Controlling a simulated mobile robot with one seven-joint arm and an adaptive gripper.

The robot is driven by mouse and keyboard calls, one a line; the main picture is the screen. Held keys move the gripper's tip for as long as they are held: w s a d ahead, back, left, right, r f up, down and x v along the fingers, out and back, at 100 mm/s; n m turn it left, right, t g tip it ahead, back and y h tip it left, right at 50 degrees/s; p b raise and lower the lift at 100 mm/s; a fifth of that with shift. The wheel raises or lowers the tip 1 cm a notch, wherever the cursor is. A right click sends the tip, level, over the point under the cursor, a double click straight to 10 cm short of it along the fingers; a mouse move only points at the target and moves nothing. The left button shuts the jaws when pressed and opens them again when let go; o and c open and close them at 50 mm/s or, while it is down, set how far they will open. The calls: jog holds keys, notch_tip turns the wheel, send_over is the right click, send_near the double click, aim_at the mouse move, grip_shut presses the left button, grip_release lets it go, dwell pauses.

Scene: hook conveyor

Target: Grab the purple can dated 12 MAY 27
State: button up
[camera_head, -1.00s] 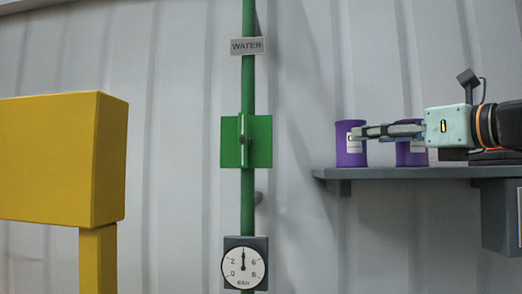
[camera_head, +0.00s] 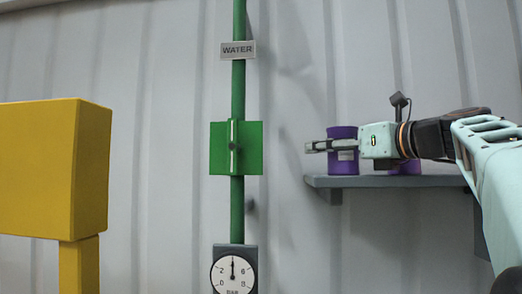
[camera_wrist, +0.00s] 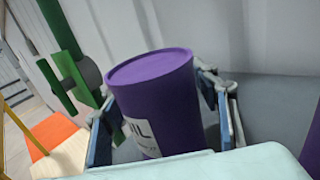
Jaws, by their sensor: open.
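A purple can (camera_head: 343,167) with a white label stands near the left end of the grey shelf. In the wrist view this can (camera_wrist: 158,92) fills the middle, and its label shows only in part; I cannot read a date. A second purple can (camera_head: 406,168) stands to the right on the shelf, mostly hidden behind my arm, and its edge shows at the right of the wrist view (camera_wrist: 314,138). My gripper (camera_head: 318,146) is open, with one finger on each side of the left can. In the wrist view my gripper (camera_wrist: 162,122) straddles it.
The grey shelf (camera_head: 385,182) is fixed to a corrugated wall. A green pipe with a green valve plate (camera_head: 220,148) and a gauge (camera_head: 234,274) runs up to the left. A yellow block on a post (camera_head: 45,155) stands far left. The space between pipe and shelf is clear.

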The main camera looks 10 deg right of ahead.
jog(key=shift+x, duration=0.95)
jog(key=shift+c, duration=0.3)
grip_shut()
